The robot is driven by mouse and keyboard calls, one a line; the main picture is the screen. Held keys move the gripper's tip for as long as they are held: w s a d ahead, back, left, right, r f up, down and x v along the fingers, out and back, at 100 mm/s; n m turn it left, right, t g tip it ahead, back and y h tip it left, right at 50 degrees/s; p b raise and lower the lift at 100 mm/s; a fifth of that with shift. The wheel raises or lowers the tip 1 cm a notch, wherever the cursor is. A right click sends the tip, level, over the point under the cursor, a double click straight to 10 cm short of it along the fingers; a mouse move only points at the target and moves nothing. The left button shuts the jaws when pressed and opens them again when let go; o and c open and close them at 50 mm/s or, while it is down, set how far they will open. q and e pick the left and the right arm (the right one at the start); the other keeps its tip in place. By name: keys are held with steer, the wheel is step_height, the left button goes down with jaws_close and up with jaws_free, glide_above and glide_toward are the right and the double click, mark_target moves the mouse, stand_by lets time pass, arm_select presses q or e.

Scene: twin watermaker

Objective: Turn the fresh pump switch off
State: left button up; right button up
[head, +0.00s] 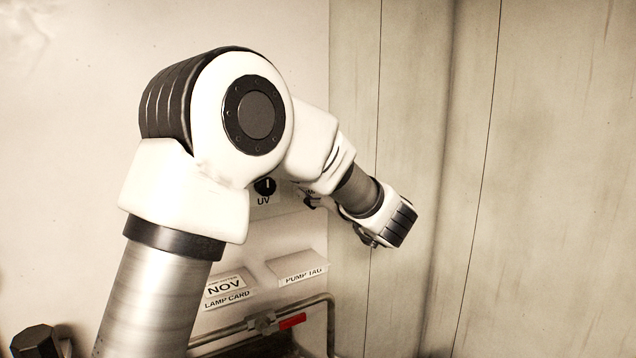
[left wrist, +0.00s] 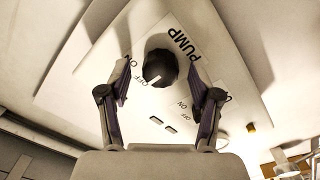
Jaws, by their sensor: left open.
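In the left wrist view a dark round knob (left wrist: 160,68) sits on a pale panel marked PUMP (left wrist: 187,42), with ON and OFF lettering around it. A pale mark on the knob's lower side lies near an OFF word. My left gripper (left wrist: 160,74) is open, with one finger on each side of the knob; I cannot tell whether either touches it. In the head view my left arm reaches across to the panel, and my wrist hides the fingers and most of the pump switch area. My right gripper does not show.
In the head view a UV knob (head: 265,187) shows beside my arm. Below are a lamp card (head: 228,290), a pump tag (head: 298,267), and a pipe with a red-handled valve (head: 292,321). Bare wall panels (head: 540,180) stand at the right.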

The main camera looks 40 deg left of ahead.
arm_select(q)
steer(key=v, duration=1.2)
steer(key=shift+a, duration=0.1)
